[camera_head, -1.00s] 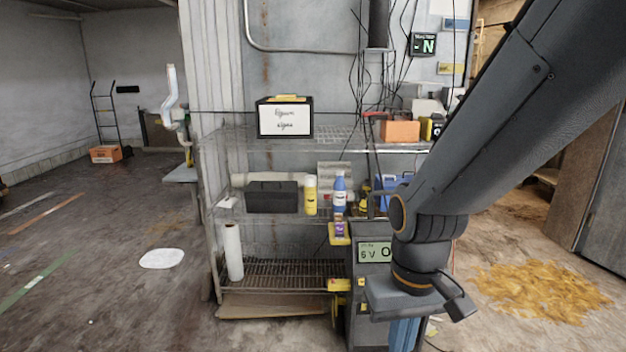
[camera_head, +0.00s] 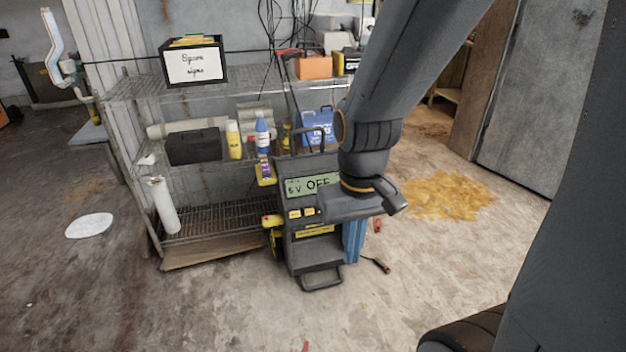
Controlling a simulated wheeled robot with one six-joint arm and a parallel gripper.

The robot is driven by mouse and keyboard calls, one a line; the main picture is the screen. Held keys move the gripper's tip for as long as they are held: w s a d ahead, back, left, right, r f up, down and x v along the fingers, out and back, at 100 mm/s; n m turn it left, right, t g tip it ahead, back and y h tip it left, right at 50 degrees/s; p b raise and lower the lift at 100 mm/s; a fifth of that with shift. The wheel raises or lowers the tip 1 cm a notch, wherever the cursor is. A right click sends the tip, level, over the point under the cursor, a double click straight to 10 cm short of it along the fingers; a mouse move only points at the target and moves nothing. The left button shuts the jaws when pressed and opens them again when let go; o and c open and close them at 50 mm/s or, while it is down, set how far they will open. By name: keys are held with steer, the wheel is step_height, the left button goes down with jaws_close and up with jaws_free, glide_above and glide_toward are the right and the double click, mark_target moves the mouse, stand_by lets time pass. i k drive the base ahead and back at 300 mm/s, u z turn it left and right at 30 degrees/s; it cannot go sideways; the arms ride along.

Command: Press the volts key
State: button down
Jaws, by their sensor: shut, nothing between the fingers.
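A grey wheeled charger unit (camera_head: 316,249) stands on the floor in front of the shelf. Its green display (camera_head: 301,187) reads "6 V" and "OFF", with the right edge close behind my arm. Below the display are small yellow keys (camera_head: 294,213); their lettering is too small to read, so I cannot tell which is the volts key. My gripper (camera_head: 350,207) is at the right side of the panel, overlapping it in the picture. It is shut and empty. Its fingertips are hard to make out, and I cannot tell whether it touches the unit. It may hide further keys.
A wire shelf (camera_head: 205,225) behind holds a black toolbox (camera_head: 194,146), bottles and a sign box (camera_head: 194,62). Cables and clamps (camera_head: 375,265) lie right of the charger. A yellow-brown spill (camera_head: 450,194) lies on the right.

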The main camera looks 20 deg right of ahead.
mark_target(295, 214)
steer(key=u, duration=1.7)
steer(key=i, duration=0.9)
steer(key=z, duration=2.2)
